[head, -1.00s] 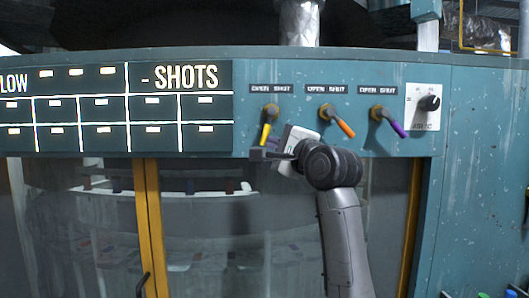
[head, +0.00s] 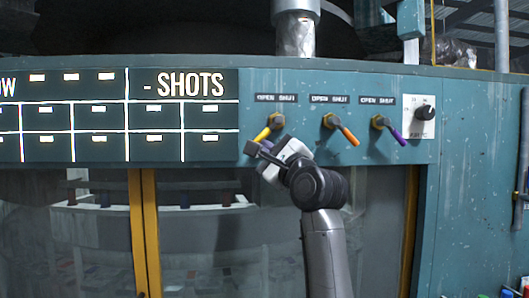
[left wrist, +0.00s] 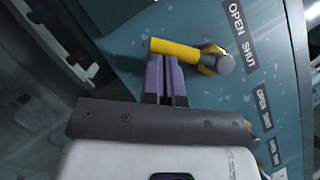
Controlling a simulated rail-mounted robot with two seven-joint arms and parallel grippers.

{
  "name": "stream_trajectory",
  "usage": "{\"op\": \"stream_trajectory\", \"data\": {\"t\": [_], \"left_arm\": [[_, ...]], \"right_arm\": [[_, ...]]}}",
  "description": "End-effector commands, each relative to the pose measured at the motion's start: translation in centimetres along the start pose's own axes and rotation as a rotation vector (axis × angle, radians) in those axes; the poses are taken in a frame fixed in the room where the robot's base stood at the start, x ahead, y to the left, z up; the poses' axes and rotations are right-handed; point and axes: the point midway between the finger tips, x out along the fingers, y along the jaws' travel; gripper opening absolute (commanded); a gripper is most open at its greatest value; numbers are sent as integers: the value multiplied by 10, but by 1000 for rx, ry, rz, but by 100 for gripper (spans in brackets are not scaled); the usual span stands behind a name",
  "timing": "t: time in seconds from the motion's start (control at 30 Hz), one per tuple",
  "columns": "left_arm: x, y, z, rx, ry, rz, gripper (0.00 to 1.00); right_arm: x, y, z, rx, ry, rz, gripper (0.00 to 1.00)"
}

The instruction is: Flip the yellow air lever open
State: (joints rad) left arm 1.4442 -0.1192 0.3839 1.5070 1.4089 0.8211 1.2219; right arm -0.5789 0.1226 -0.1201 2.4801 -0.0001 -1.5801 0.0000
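The yellow lever (head: 266,131) sits on the teal panel under the leftmost OPEN SHUT label (head: 276,98). It slants down and left from its pivot, toward the OPEN side. My left gripper (head: 252,150) is at the lever's lower free end. In the left wrist view the yellow lever (left wrist: 176,49) lies across the tips of my purple fingers (left wrist: 163,62). The fingers are together, and the lever is at their tips, not between them. The tips look to be touching it, though exact contact is hard to tell. My right gripper is not in view.
An orange lever (head: 349,135) and a purple lever (head: 396,135) are to the right, both slanting down-right. A rotary knob (head: 425,112) sits beyond them. A dark SHOTS board (head: 183,115) is to the left. Glass doors with yellow frames (head: 144,230) are below.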

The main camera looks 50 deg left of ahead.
Motion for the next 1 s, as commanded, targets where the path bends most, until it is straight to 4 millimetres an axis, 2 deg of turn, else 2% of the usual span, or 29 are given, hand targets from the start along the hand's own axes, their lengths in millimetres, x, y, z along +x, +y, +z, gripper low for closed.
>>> {"op": "stream_trajectory", "data": {"t": [0.47, 0.63, 0.8, 1.0], "left_arm": [[0, 1, 0, -1, 0, 4, 0], [-6, 7, -8, 1, -1, 5, 0], [-21, 19, -23, 5, -8, 8, 0], [-62, 18, -21, 3, -7, 7, 0]], "right_arm": [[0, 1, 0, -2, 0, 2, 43], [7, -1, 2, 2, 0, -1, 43], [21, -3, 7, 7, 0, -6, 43], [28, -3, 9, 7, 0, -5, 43]]}}
